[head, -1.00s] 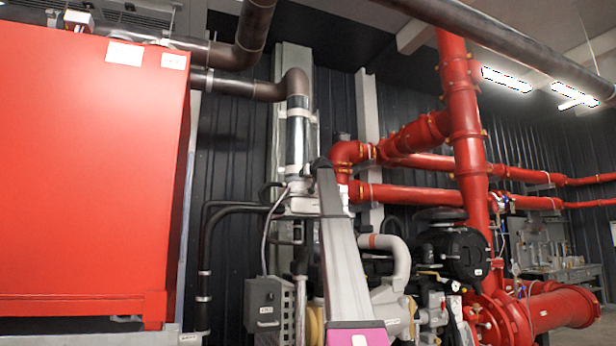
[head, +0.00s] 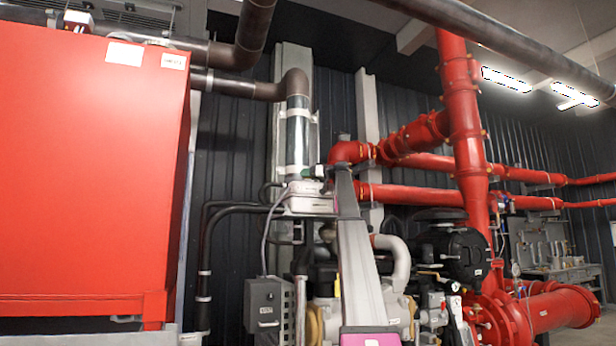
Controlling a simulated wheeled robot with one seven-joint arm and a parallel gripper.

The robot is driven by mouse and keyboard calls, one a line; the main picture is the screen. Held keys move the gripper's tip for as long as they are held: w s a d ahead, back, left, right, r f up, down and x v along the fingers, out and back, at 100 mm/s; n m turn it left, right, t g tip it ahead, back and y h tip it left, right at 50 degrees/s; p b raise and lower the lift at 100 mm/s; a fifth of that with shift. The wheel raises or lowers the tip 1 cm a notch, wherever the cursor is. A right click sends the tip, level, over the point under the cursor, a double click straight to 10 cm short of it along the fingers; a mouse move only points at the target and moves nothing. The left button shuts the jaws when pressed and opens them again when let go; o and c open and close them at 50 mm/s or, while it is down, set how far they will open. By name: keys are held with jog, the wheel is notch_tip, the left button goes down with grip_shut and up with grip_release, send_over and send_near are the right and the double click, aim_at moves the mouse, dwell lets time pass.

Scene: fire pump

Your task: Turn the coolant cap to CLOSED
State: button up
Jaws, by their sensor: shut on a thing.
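The light grey coolant tank (head: 308,203) stands at mid-height on the engine, below the silver-wrapped exhaust pipe. My gripper (head: 314,172) shows only as a small dark shape with a bit of green, just above the tank's top and left of the upper end of my arm. It is shut on the coolant cap, which it mostly covers. The cap's markings and its turn angle are too small to read. My long grey arm link rises from the bottom middle of the head view and hides part of the engine.
A big red tank (head: 90,170) fills the left side. A grey control box (head: 268,305) stands low, left of my arm. Red pipes (head: 465,130) and a black round engine part (head: 455,257) are on the right. Dark pipes (head: 240,90) run overhead.

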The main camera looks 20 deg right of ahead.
jog(key=shift+n+g+y, duration=0.3)
jog(key=shift+g, duration=0.1)
jog(key=o, duration=0.9)
jog(key=v, duration=1.1)
